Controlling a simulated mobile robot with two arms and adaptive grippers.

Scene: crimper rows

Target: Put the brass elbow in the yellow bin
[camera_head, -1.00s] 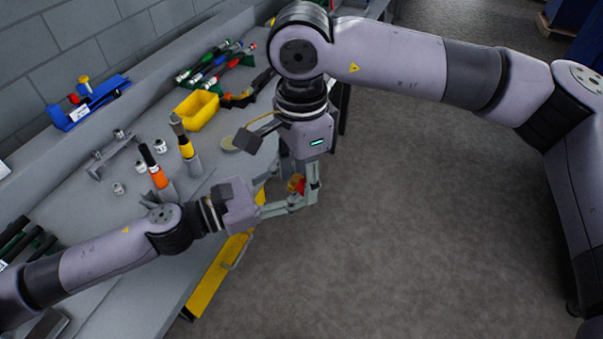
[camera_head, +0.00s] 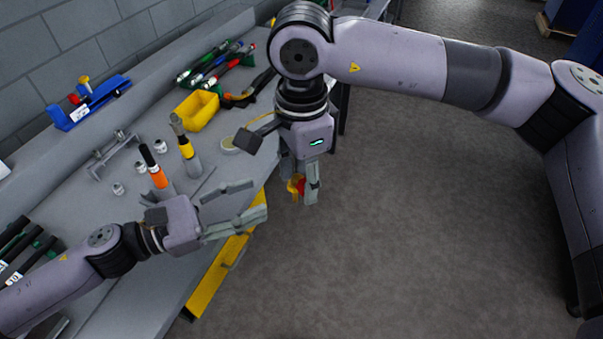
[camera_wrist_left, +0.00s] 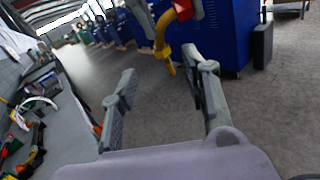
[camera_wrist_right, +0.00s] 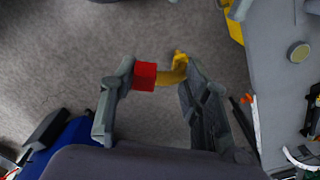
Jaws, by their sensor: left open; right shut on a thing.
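The brass elbow, a bent yellow piece with a red end, is held between the fingers of my right gripper (camera_head: 301,194); its bent part (camera_wrist_right: 172,76) and red end (camera_wrist_right: 145,76) show clearly in the right wrist view. The right gripper is over the floor, just off the bench's front edge. My left gripper (camera_head: 258,199) is open and empty, to the left of the right gripper and apart from the elbow. The elbow also shows in the left wrist view (camera_wrist_left: 162,42), beyond the left fingers. The yellow bin (camera_head: 199,111) stands on the bench, behind and left of the right gripper.
Upright tools with orange (camera_head: 158,178) and yellow (camera_head: 186,150) bands stand on the bench near the left arm. A tape roll (camera_head: 228,144) lies between bin and right gripper. Several pliers-like tools (camera_head: 215,65) lie behind the bin. A blue holder (camera_head: 90,103) sits by the wall.

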